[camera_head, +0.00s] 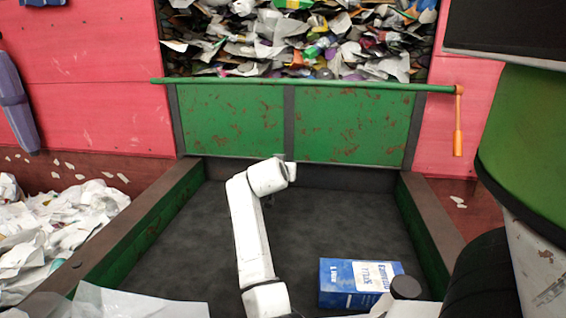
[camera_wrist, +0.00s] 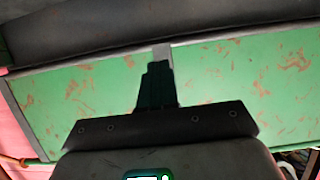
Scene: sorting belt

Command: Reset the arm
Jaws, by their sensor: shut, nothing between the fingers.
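My white arm (camera_head: 250,230) rises from the bottom middle of the head view over the dark belt, and its upper end bends to the right. My gripper (camera_wrist: 157,72) shows in the wrist view as dark fingers close together, shut with nothing held. In the wrist view it points toward the green panel (camera_wrist: 80,100), which has rust spots and a grey centre strip. The distance between the fingers and the panel is hard to tell. In the head view my gripper's fingers cannot be made out beyond the arm's end.
A blue carton (camera_head: 345,283) lies on the belt (camera_head: 330,215) at the lower right, beside a dark round cap (camera_head: 405,287). Green side walls (camera_head: 150,225) flank the belt. A green bar (camera_head: 310,84) tops the back panel (camera_head: 235,120). White paper waste (camera_head: 50,230) heaps at left.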

